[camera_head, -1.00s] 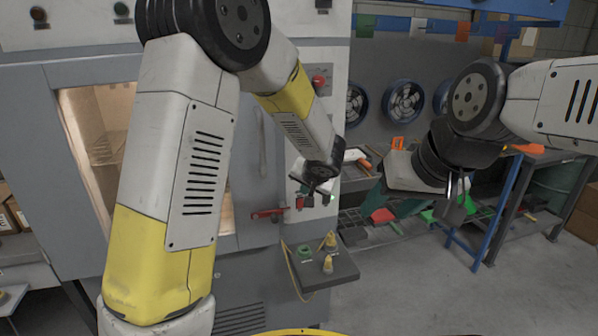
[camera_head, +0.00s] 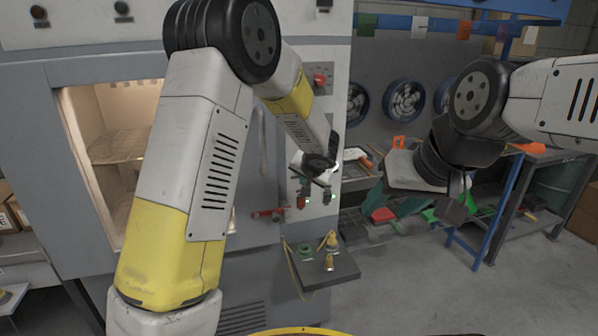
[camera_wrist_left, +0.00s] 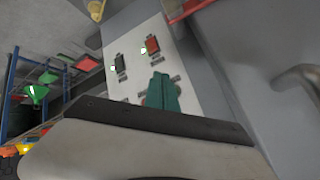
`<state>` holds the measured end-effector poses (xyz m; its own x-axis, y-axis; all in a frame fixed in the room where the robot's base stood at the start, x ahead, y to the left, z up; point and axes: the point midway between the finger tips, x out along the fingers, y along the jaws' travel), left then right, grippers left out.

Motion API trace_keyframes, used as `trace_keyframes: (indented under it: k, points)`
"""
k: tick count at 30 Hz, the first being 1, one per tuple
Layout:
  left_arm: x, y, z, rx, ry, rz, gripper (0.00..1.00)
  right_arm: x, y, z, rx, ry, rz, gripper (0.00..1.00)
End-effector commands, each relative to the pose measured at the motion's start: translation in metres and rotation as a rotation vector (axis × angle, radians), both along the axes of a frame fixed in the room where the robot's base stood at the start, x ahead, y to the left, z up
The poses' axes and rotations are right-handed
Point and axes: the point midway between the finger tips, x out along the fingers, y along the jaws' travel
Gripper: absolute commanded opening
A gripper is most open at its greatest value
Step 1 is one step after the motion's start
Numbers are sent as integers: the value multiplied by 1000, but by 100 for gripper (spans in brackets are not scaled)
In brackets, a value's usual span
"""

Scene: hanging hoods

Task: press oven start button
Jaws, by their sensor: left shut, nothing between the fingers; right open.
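The oven (camera_head: 265,150) is a tall grey cabinet with a lit chamber behind a window and a pale control panel (camera_head: 323,122) at its right. Contact cannot be told. My right gripper (camera_head: 460,197) is open and empty.
A red knob (camera_head: 319,80) sits higher on the panel. A red handle (camera_head: 268,213) is on the oven front. A small grey shelf (camera_head: 335,272) with yellow and green fittings juts out below the buttons. A blue-framed workbench (camera_head: 495,225) stands right; floor in front is clear.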

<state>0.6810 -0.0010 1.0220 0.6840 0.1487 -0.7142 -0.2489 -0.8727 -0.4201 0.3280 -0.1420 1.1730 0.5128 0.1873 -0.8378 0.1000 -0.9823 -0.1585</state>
Motion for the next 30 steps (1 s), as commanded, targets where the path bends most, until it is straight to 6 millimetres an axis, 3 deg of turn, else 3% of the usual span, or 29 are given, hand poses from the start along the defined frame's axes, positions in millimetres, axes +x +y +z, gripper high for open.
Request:
trace_keyframes:
  k: [9, 30]
  points:
    - [29, 9, 0, 0, -1, 0, 0, 0, 0, 0, 0, 0, 0, 51]
    - [33, 11, 0, 0, -1, -1, 0, 0, 0, 0, 0, 0, 0, 51]
